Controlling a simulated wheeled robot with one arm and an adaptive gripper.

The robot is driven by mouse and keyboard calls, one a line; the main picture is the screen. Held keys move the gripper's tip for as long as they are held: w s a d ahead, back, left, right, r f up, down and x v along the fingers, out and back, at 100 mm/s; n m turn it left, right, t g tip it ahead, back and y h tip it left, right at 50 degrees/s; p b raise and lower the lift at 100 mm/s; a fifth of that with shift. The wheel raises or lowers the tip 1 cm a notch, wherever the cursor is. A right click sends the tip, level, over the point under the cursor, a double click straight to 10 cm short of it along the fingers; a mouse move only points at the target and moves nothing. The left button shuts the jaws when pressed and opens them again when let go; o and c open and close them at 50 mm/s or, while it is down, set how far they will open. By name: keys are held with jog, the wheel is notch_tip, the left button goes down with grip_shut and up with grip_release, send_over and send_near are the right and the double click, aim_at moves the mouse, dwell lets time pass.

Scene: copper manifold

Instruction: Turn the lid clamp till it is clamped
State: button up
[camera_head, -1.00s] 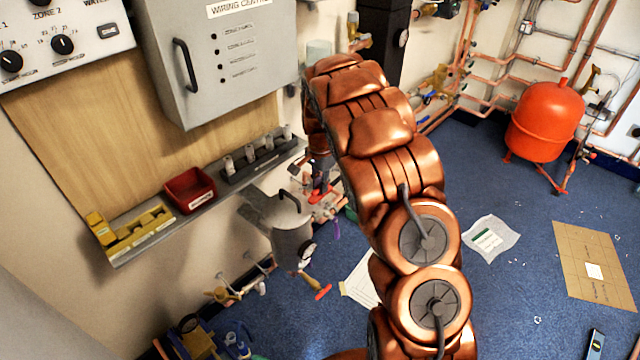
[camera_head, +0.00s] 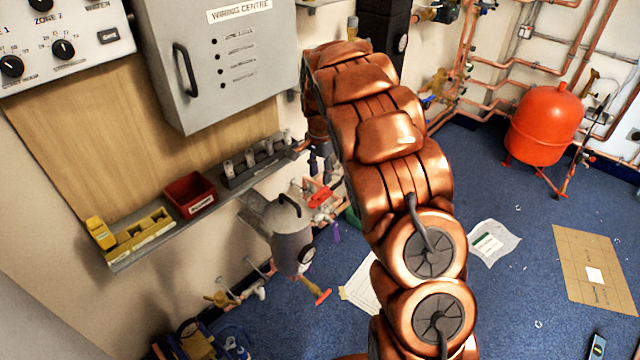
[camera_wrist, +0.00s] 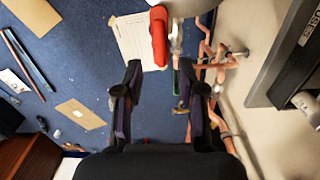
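A grey canister (camera_head: 292,240) with a dark arched handle on its lid stands below the shelf in the head view. A red lever (camera_head: 320,197), which looks like the lid clamp's handle, shows just right of its top. In the wrist view the red lever (camera_wrist: 159,38) points down the picture beside a silver metal piece (camera_wrist: 177,32). My gripper (camera_wrist: 163,82) is open and empty, its two dark fingers apart. The lever's end lies beyond and between the fingertips, not visibly touched. In the head view my arm partly hides my gripper (camera_head: 317,163). Whether the clamp is closed cannot be told.
A narrow shelf (camera_head: 228,196) carries a red bin (camera_head: 190,194) and yellow holders. A grey cabinet (camera_head: 222,65) hangs above. Copper pipes (camera_wrist: 222,62) run right of the fingers in the wrist view. The blue floor (camera_head: 470,185) is mostly open, with a red tank (camera_head: 543,124) farther back.

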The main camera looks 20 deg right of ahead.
aim_at(320, 190)
notch_tip(320, 190, up, 6)
dwell(0.4)
dwell(0.4)
jog(key=s+a+r+n+p, duration=0.35)
jog(key=s+r, duration=0.25)
jog(key=s, duration=0.4)
jog(key=s+a+r+n+p, duration=0.2)
jog(key=s+a+r+n, duration=0.15)
jog(key=s+r, duration=0.45)
jog(key=s+a+n+g+p, duration=0.1)
jog(key=s+a+n+p, duration=0.1)
jog(key=s, duration=1)
jog(key=s+a+n+p, duration=0.3)
jog(key=s+n, duration=0.1)
jog(key=s, duration=0.8)
jog(key=shift+s+a+r+n+g, duration=0.2)
jog(key=shift+s+a+n+g, duration=0.1)
jog(key=shift+s+n+g, duration=0.1)
jog(key=shift+a, duration=0.1)
